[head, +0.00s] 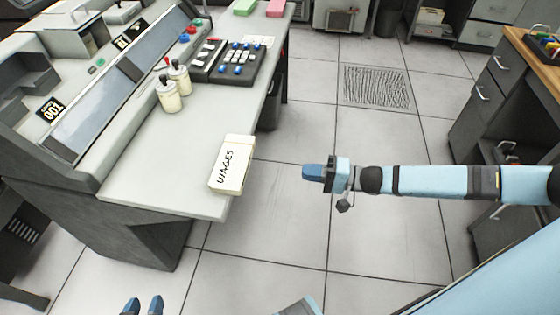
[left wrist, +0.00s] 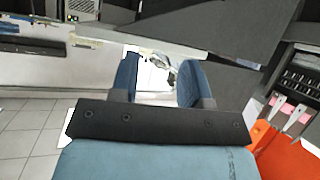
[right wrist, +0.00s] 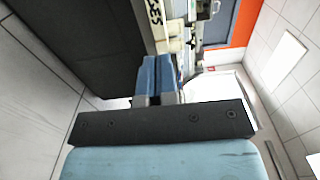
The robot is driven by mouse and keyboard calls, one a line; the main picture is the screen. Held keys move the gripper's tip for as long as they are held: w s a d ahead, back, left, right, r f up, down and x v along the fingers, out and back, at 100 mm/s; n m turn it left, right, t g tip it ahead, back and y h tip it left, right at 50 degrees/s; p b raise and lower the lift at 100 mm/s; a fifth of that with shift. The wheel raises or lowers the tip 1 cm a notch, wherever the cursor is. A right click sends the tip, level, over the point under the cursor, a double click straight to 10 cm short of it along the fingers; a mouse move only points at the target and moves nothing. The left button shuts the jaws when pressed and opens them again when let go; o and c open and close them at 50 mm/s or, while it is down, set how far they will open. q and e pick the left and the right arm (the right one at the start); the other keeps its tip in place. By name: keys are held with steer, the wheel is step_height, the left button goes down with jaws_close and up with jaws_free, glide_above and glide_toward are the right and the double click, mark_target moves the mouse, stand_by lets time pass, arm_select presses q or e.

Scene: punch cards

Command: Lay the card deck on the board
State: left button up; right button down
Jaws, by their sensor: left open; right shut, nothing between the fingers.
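The card deck (head: 232,164), a cream block marked "WAGES", lies flat on the pale desktop (head: 150,190) of the console, by its near right corner. Part of its lettered side shows at the top of the right wrist view (right wrist: 156,12). I cannot pick out a separate board. My left gripper (head: 142,304) is open and empty at the bottom edge of the head view, nearer than the desk; its spread fingers show in the left wrist view (left wrist: 160,82). My right gripper (head: 313,172) is shut and empty, right of the deck and apart from it, over the floor.
Two cream pots (head: 172,88) with sticks and a dark button panel (head: 228,60) stand farther back on the desk. Green (head: 245,7) and pink (head: 275,8) blocks lie at its far end. A wooden-topped cabinet (head: 525,45) stands at right. Open tiled floor lies between.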

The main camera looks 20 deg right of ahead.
steer(key=b, duration=0.2)
glide_toward(231, 161)
steer(key=x, duration=0.3)
steer(key=shift+f, duration=0.15)
steer(key=shift+w+a, duration=0.2)
steer(key=shift+a, duration=0.1)
steer(key=p+x, duration=0.1)
steer(key=x, duration=0.5)
steer(key=shift+w+a, duration=0.15)
steer(key=shift+w, duration=0.05)
